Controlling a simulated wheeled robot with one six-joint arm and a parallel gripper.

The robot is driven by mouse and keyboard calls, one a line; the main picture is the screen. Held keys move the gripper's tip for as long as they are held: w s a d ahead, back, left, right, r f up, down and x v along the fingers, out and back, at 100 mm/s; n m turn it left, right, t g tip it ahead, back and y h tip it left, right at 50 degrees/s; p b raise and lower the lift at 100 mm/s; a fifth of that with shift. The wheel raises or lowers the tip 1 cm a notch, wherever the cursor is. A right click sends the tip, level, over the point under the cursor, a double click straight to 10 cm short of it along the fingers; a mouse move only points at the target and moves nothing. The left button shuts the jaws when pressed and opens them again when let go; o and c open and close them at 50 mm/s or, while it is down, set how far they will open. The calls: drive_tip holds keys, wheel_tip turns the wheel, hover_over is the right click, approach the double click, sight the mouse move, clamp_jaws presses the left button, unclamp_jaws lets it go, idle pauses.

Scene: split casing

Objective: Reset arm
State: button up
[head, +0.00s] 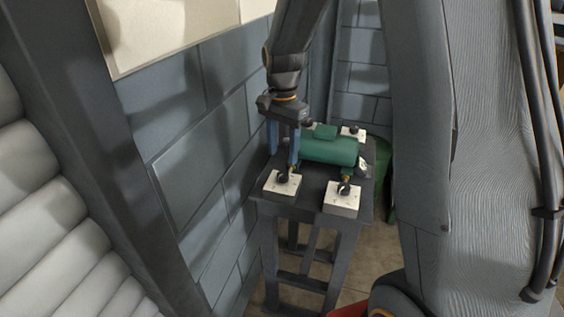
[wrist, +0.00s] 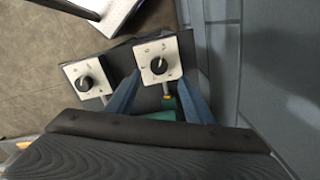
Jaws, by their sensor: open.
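My gripper (head: 282,146) points down over the left side of a small dark table (head: 316,211). Its two blue fingers are apart, and nothing shows between them at the tips in the head view. In the wrist view my gripper (wrist: 165,95) has its fingers spread on either side of a white dial block (wrist: 158,56). A green cylindrical casing (head: 328,150) lies on the table just right of the fingers. In the wrist view only a bit of green shows, the rest being hidden. I cannot tell whether a finger touches the casing.
White blocks with black knobs stand at the table's near left (head: 283,183), near right (head: 341,197) and far side (head: 353,133). A grey block wall (head: 190,150) rises close on the left. A green round object (head: 383,165) is partly visible behind the table.

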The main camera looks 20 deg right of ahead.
drive_tip(key=shift+r, duration=0.4)
